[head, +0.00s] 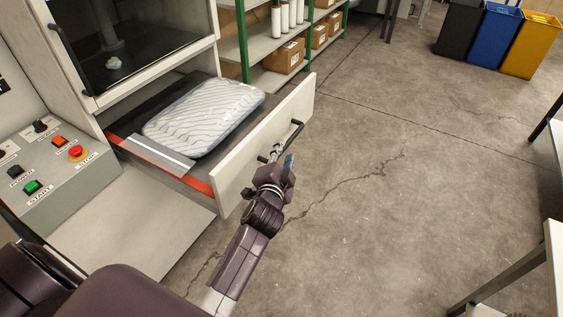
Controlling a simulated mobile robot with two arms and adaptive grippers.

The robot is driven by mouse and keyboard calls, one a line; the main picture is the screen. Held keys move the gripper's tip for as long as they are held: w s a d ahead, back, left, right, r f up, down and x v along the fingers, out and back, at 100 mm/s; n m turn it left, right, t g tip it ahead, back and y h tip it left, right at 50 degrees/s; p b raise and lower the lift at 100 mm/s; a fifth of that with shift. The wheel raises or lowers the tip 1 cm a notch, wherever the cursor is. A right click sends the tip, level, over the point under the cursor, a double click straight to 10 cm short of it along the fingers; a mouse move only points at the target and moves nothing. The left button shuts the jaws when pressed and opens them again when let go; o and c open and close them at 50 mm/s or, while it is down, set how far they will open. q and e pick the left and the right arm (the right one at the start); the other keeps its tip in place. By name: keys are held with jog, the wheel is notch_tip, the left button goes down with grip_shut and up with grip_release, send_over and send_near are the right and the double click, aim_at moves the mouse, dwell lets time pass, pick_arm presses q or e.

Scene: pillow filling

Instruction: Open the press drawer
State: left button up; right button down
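The press drawer (232,184) is pulled well out of the press, its pale front panel standing clear of the cabinet. A white patterned pillow in clear wrapping (203,116) lies flat inside it. A dark bar handle (294,134) is on the outer face of the front panel.
A control panel (58,183) with a red stop button and green start button is at the left. The press window (130,40) is above the drawer. Shelves with boxes (284,56) stand behind. Bins (493,36) are far right. The floor right of the drawer is clear.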

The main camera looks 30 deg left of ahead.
pick_arm(q)
jog(key=v, duration=0.5)
jog(key=shift+s, duration=0.1)
jog(key=shift+f, duration=0.1)
dwell(0.3)
